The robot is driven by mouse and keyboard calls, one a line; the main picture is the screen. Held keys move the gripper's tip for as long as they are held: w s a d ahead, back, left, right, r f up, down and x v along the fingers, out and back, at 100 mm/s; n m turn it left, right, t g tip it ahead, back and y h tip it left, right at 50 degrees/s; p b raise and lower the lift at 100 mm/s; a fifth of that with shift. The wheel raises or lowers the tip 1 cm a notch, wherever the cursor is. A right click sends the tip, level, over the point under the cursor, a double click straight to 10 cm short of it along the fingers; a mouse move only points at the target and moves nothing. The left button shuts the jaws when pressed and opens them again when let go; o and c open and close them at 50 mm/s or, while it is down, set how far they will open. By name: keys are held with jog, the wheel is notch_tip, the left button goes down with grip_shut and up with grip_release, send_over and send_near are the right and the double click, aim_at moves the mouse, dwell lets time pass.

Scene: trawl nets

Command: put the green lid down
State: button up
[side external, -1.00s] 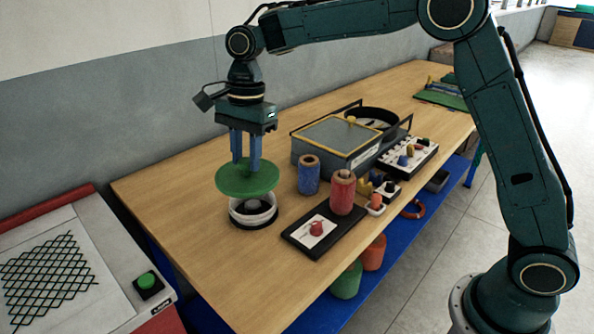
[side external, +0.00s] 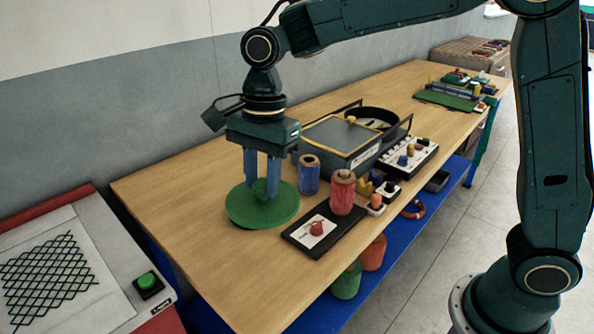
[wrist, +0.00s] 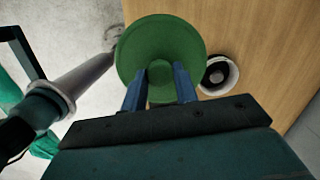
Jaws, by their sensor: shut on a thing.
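The green lid (side external: 248,213) is a round disc with a knob, held level between the fingers of my gripper (side external: 262,190). My gripper is shut on the knob. The lid looks raised above the wooden table, but the gap beneath it is hard to judge. In the wrist view the lid (wrist: 160,38) is off to the left of the white-rimmed dark pot (wrist: 232,76), which stands uncovered on the table. In the side view the lid hides this pot.
A blue spool (side external: 309,175) and a red spool (side external: 342,194) stand right of the lid. A grey box (side external: 345,138) is behind. The table's left part (side external: 165,190) is clear.

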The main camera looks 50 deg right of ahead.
notch_tip(320, 180, down, 18)
jog(key=shift+f, duration=0.2)
dwell(0.8)
jog(key=shift+f, duration=0.15)
jog(key=o, duration=0.9)
jog(key=shift+o, duration=0.2)
notch_tip(320, 180, up, 12)
jog(key=d, duration=0.1)
jog(key=shift+w+d, duration=0.15)
jog(key=shift+d, duration=0.1)
jog(key=shift+r, duration=0.2)
